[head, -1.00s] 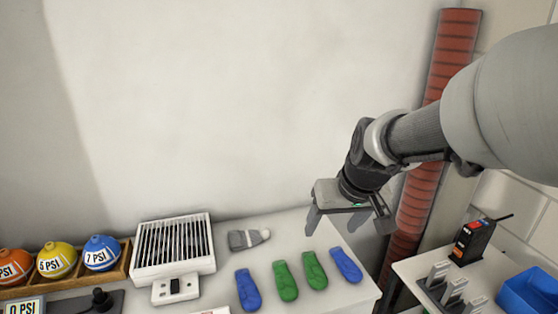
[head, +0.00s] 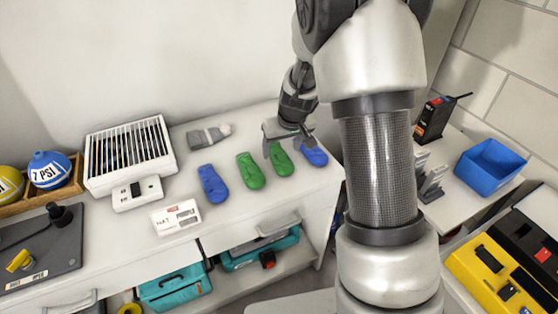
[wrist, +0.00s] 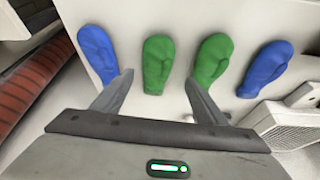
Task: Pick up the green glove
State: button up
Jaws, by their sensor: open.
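Two green gloves lie side by side on the white table between two blue gloves. The right green glove (head: 281,159) is directly by my gripper (head: 287,148); in the wrist view this same glove (wrist: 158,63) shows between and just beyond my fingertips (wrist: 158,78). The other green glove (head: 250,170) lies to its left and shows right of my fingers in the wrist view (wrist: 212,60). My gripper is open and empty, pointing down at the gloves. How high the fingertips are above the table I cannot tell exactly.
Blue gloves (head: 212,184) and (head: 314,156) flank the green ones. A grey tube (head: 208,136) lies behind. A white grilled heater (head: 128,158) and a small white box (head: 175,217) stand left. A blue bin (head: 490,167) is on the right-hand table.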

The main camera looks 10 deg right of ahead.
aim_at(281, 156)
jog(key=x, duration=0.2)
jog(key=b+x, duration=0.1)
jog(key=x, duration=0.3)
jog(key=shift+w+d+f+b, duration=0.25)
jog(key=shift+w+d+b, duration=0.05)
jog(key=shift+w, duration=0.1)
jog(key=c, duration=1.1)
